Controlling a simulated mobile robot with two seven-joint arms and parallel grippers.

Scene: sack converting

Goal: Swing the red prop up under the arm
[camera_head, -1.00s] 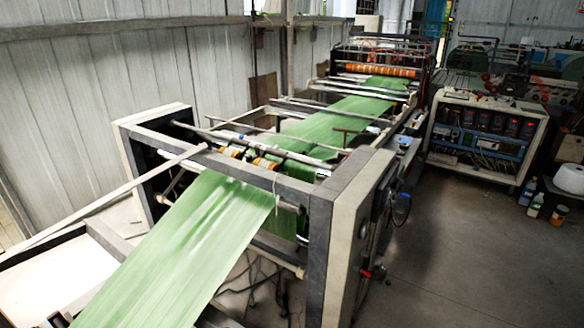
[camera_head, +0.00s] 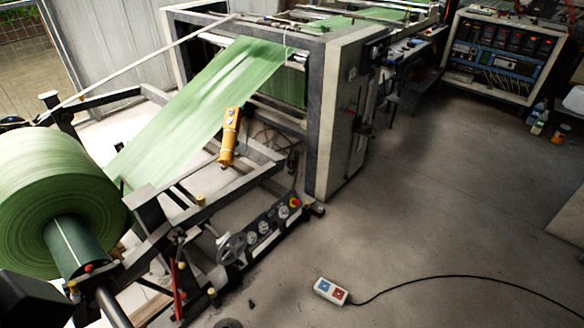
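A narrow red bar (camera_head: 179,287), which looks like the red prop, stands roughly upright at the lower left, low on the unwind stand. Its lower end is hard to make out among the dark parts. A dark arm of the stand (camera_head: 155,222) rises above and beside it. I cannot tell whether the two touch. The large green roll (camera_head: 55,190) sits left of the prop on a dark green core (camera_head: 75,245). Neither of my grippers can be made out in this view.
A green web runs (camera_head: 200,100) from the roll to the grey frame (camera_head: 335,120). A control panel with a handwheel (camera_head: 232,248) is right of the prop. A yellow pendant (camera_head: 229,137) hangs behind. A white switch box (camera_head: 330,291) with a black cable lies on open floor.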

